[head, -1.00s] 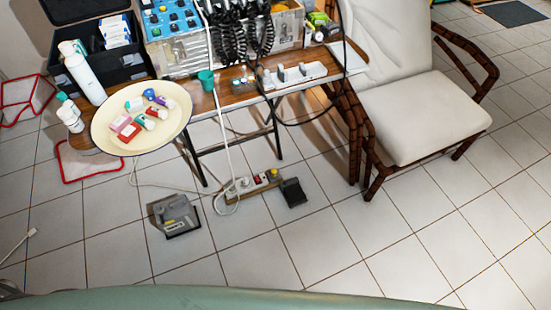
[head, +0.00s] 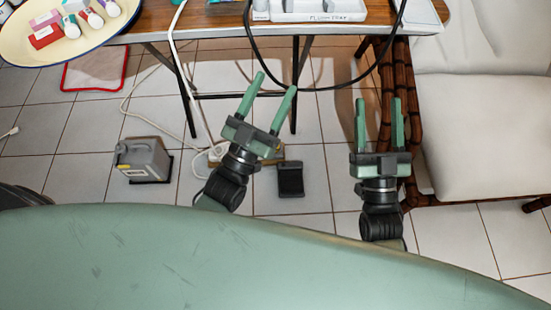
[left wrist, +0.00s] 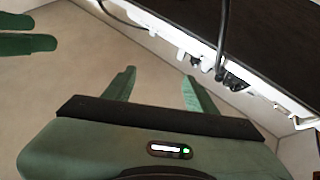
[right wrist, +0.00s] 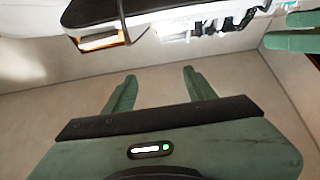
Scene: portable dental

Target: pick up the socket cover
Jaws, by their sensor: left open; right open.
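A small black block-like piece (head: 290,178) lies on the tiled floor below the table edge in the head view. It may be the socket cover, but I cannot tell for sure. The power strip beside it is mostly hidden behind my left gripper (head: 275,82), with a white plug (head: 216,152) showing. My left gripper is open and empty, raised in front of the table. My right gripper (head: 378,98) is open and empty, in front of the chair's left side. Both show open in their wrist views, (left wrist: 158,75) and (right wrist: 158,75), with nothing between the fingers.
The wooden table (head: 225,15) holds a cream tray (head: 100,42) and a white unit (head: 320,10). A black cable (head: 250,45) and a white cable (head: 170,50) hang down. A grey box (head: 143,158) stands on the floor. A cushioned chair (head: 485,130) is at right.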

